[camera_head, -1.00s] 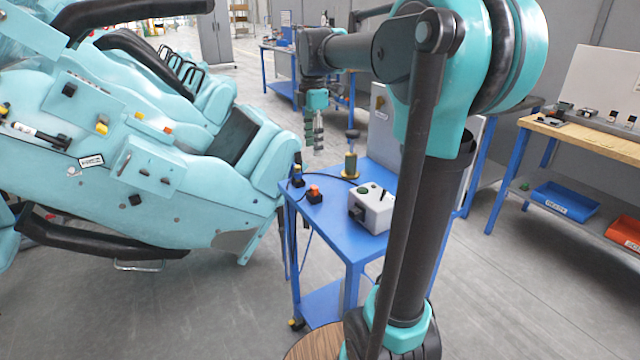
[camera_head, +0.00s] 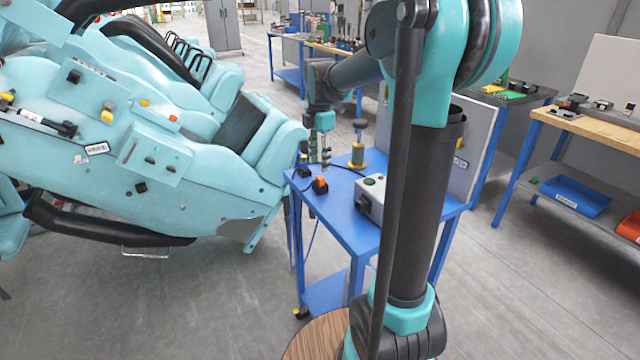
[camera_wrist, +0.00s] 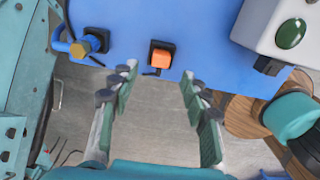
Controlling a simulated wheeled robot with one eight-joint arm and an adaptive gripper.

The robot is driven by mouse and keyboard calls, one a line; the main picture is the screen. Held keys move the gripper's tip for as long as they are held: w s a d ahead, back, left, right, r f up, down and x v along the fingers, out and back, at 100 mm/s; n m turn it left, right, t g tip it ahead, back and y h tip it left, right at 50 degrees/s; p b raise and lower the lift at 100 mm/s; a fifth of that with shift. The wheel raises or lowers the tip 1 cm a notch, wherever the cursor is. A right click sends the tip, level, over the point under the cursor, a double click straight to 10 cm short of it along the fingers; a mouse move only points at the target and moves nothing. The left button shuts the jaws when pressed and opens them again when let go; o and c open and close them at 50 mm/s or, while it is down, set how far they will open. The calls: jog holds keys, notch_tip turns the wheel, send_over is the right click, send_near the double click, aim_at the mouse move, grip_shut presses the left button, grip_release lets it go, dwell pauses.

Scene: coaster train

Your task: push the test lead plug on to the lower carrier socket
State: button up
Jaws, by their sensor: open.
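My gripper (camera_head: 322,150) is open and empty above the near left part of the blue cart. In the wrist view its fingers (camera_wrist: 160,82) point at the cart edge, with an orange-topped block in a black holder (camera_wrist: 160,57) just beyond and between them; it also shows in the head view (camera_head: 320,185). Left of it is a blue plug with a yellow hex end in a black holder (camera_wrist: 94,42), a blue lead beside it. I cannot tell which is the test lead plug. The teal coaster car carries a side panel with dark sockets (camera_head: 155,155); the lower carrier socket is not certain.
The coaster car's black bar (camera_head: 100,220) juts out low at left. The floor between car and cart is clear.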

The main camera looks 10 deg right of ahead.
aim_at(320, 177)
jog(key=shift+f, duration=2.6)
grip_shut()
